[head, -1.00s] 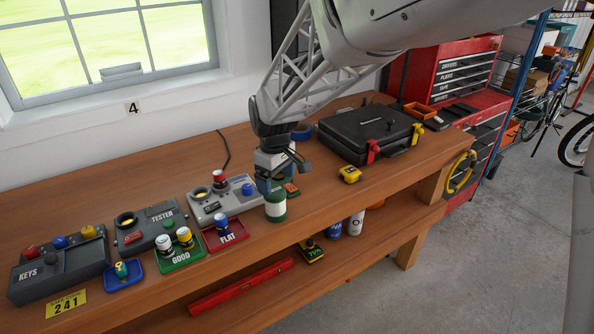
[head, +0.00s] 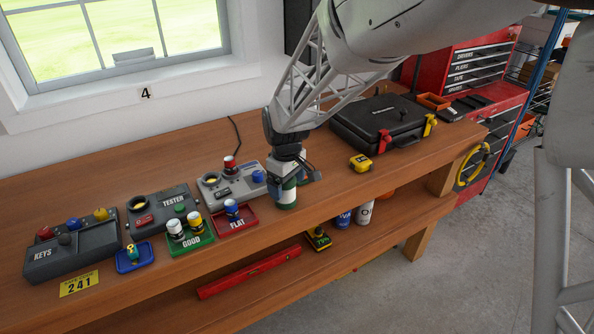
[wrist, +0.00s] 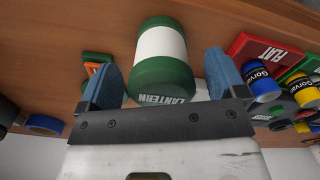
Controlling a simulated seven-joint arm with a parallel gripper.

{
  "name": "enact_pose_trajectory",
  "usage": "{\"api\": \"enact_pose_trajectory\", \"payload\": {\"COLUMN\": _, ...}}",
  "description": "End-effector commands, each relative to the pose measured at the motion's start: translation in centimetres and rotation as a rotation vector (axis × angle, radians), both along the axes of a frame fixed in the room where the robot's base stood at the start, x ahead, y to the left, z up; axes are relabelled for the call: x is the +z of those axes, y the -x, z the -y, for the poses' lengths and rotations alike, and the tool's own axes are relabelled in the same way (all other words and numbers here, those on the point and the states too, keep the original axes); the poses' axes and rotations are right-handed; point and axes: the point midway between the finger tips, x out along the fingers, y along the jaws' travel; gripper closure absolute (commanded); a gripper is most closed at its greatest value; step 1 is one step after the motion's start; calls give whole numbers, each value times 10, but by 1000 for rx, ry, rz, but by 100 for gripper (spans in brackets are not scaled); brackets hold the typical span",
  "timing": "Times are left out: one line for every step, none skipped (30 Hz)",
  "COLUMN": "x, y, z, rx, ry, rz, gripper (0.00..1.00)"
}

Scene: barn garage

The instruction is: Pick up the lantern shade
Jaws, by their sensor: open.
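The lantern shade is a green and white cylinder (head: 284,196) standing on the bench near its front edge. In the wrist view the lantern shade (wrist: 162,45) shows its white middle band, with the word LANTERN on the green end nearest me. My gripper (head: 291,176) is open at the shade, hiding part of it in the head view. In the wrist view its two blue fingers (wrist: 162,68) stand on either side of the shade's near green end, with visible gaps on both sides.
A red FLAT tray (head: 236,221) and a green GOOD tray (head: 189,239), with small cylinders, lie to the left. A grey box with a blue knob (head: 231,186) stands behind FLAT. A yellow tape measure (head: 360,163) and black case (head: 380,125) are right.

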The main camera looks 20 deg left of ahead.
Motion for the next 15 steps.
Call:
{"api": "enact_pose_trajectory", "payload": {"x": -5, "y": 0, "z": 0, "rx": 0, "ry": 1, "rz": -1, "gripper": 10}}
{"api": "enact_pose_trajectory", "payload": {"x": -6, "y": 0, "z": 0, "rx": 0, "ry": 1, "rz": -1, "gripper": 10}}
{"api": "enact_pose_trajectory", "payload": {"x": -8, "y": 0, "z": 0, "rx": 0, "ry": 1, "rz": -1, "gripper": 10}}
{"api": "enact_pose_trajectory", "payload": {"x": -9, "y": 0, "z": 0, "rx": 0, "ry": 1, "rz": -1, "gripper": 10}}
{"api": "enact_pose_trajectory", "payload": {"x": -10, "y": 0, "z": 0, "rx": 0, "ry": 1, "rz": 0, "gripper": 10}}
{"api": "enact_pose_trajectory", "payload": {"x": -11, "y": 0, "z": 0, "rx": 0, "ry": 0, "rz": 0, "gripper": 10}}
{"api": "enact_pose_trajectory", "payload": {"x": -11, "y": 0, "z": 0, "rx": 0, "ry": 0, "rz": 0, "gripper": 10}}
{"api": "enact_pose_trajectory", "payload": {"x": -11, "y": 0, "z": 0, "rx": 0, "ry": 0, "rz": 0, "gripper": 10}}
{"api": "enact_pose_trajectory", "payload": {"x": -11, "y": 0, "z": 0, "rx": 0, "ry": 0, "rz": 0, "gripper": 10}}
{"api": "enact_pose_trajectory", "payload": {"x": -10, "y": 0, "z": 0, "rx": 0, "ry": 0, "rz": 0, "gripper": 10}}
{"api": "enact_pose_trajectory", "payload": {"x": -10, "y": 0, "z": 0, "rx": 0, "ry": 0, "rz": 0, "gripper": 10}}
{"api": "enact_pose_trajectory", "payload": {"x": -10, "y": 0, "z": 0, "rx": 0, "ry": 0, "rz": 0, "gripper": 10}}
{"api": "enact_pose_trajectory", "payload": {"x": -10, "y": 0, "z": 0, "rx": 0, "ry": 0, "rz": 0, "gripper": 10}}
{"api": "enact_pose_trajectory", "payload": {"x": -10, "y": 0, "z": 0, "rx": 0, "ry": 0, "rz": 0, "gripper": 10}}
{"api": "enact_pose_trajectory", "payload": {"x": -10, "y": 0, "z": 0, "rx": 0, "ry": 0, "rz": 0, "gripper": 10}}
